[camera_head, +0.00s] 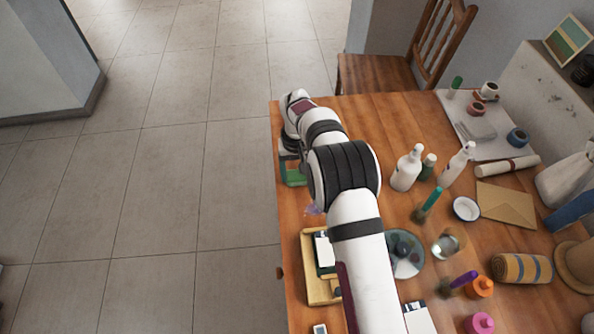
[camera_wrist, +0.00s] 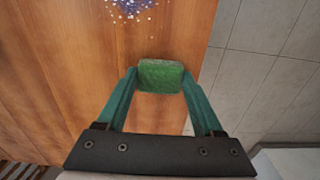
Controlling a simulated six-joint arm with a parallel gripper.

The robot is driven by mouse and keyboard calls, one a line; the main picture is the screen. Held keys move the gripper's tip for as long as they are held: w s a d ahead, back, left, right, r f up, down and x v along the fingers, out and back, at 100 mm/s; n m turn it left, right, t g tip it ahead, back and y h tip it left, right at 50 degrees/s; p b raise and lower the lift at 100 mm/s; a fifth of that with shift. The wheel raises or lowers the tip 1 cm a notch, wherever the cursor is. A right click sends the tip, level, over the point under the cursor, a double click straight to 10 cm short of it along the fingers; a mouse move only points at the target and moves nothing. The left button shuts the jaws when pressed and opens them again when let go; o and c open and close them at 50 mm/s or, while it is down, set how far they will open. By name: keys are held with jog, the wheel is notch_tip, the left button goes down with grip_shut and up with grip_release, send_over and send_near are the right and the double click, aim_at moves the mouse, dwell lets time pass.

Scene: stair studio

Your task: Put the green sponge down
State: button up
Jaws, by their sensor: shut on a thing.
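In the wrist view, the green sponge (camera_wrist: 160,76) is between the two teal fingers of my gripper (camera_wrist: 159,82). My gripper is shut on it. The wooden table (camera_wrist: 95,70) lies beneath, and its edge runs just right of the sponge. I cannot tell how high the sponge is above the table. In the head view, my arm reaches over the left edge of the table (camera_head: 390,115).
A wooden tray (camera_head: 308,265) with items lies near the left table edge. A round plate (camera_head: 416,262) is partly behind my arm. White bottles (camera_head: 407,168) stand right of my arm. A purple-blue speckled patch (camera_wrist: 133,6) lies on the wood. Bare floor (camera_head: 160,190) drops off left.

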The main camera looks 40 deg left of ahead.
aim_at(297, 175)
jog(key=o, duration=1.2)
notch_tip(297, 175, up, 12)
jog(key=s+d+r+m, duration=0.1)
jog(key=d+r+m, duration=0.2)
jog(key=d+r, duration=0.55)
jog(key=s+d+r+m, duration=0.1)
jog(key=d+r+m, duration=0.25)
jog(key=d, duration=1.05)
jog(key=s+d+f+m, duration=0.1)
jog(key=s+d+m, duration=0.1)
jog(key=s+d, duration=0.2)
jog(key=s+d+f+m+y, duration=0.1)
jog(key=s+d+m, duration=0.2)
jog(key=s, duration=0.6)
jog(key=s+d+f+m, duration=0.1)
jog(key=s+d+m, duration=0.2)
jog(key=s+d, duration=0.3)
jog(key=shift+s+d+f+y, duration=0.1)
jog(key=shift+s+d+y, duration=0.1)
jog(key=shift+d, duration=0.2)
jog(key=shift+s+d+f+y, duration=0.1)
jog(key=shift+d+y, duration=0.1)
jog(key=shift+d, duration=0.15)
